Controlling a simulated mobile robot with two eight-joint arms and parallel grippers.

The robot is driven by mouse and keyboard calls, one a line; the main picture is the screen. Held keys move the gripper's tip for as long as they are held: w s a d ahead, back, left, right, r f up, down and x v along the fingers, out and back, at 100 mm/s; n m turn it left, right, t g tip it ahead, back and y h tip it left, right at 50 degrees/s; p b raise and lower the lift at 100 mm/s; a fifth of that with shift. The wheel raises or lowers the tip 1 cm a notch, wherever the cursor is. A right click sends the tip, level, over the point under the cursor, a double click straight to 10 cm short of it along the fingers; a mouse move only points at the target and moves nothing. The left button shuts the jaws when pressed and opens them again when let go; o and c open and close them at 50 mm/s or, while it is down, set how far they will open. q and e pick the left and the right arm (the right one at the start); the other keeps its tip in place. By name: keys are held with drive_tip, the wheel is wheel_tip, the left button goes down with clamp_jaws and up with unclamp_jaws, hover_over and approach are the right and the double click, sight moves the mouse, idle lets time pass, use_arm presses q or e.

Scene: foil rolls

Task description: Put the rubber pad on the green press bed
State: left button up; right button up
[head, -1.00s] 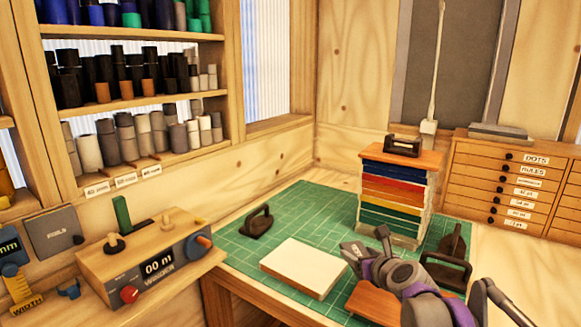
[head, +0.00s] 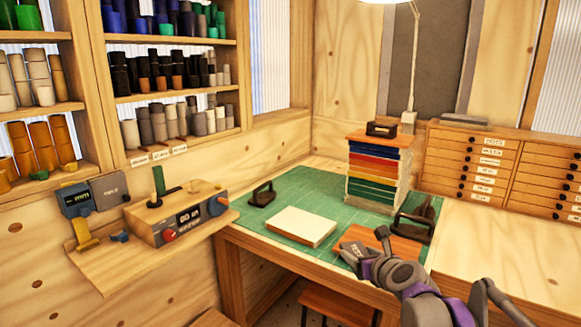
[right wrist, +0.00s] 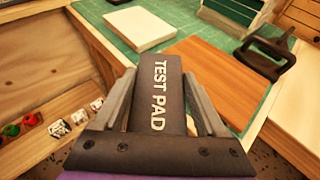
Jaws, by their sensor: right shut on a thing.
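The dark grey rubber pad (right wrist: 160,95), lettered TEST PAD, is between the fingers of my right gripper (head: 358,249) and is largely hidden by them in the head view. The right gripper also shows in the right wrist view (right wrist: 157,78), shut on the pad, with the pad's flat face towards the camera. The green gridded surface (head: 290,185), likely the press bed, lies on the wooden table beyond. The gripper holds the pad near its front edge, by an orange-brown board (head: 400,249); the exact height is unclear. My left gripper is not in view.
A cream block (head: 301,227) and a black-handled tool (head: 262,195) stand on the green surface. A stack of coloured slabs (head: 376,175) stands behind, another handled tool (head: 414,222) to its right. A control box (head: 178,212) is on the left shelf. Bare green lies between.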

drive_tip(key=shift+s+d+f+p, duration=0.1)
drive_tip(key=shift+s+f+p, duration=0.1)
drive_tip(key=shift+s+p, duration=0.25)
drive_tip(key=shift+s+d+f+p, duration=0.1)
drive_tip(key=shift+s+f+p, duration=0.05)
drive_tip(key=shift+s+p, duration=0.2)
use_arm(q)
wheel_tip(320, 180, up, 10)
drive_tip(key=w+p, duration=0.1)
drive_tip(key=p, duration=0.6)
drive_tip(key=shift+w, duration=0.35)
use_arm(e)
drive_tip(key=s+f+n+y, duration=0.1)
drive_tip(key=s+f, duration=0.5)
drive_tip(key=f, duration=0.3)
drive_tip(key=shift+s+g, duration=0.3)
drive_tip(key=shift+s, duration=0.1)
drive_tip(key=shift+d, duration=0.1)
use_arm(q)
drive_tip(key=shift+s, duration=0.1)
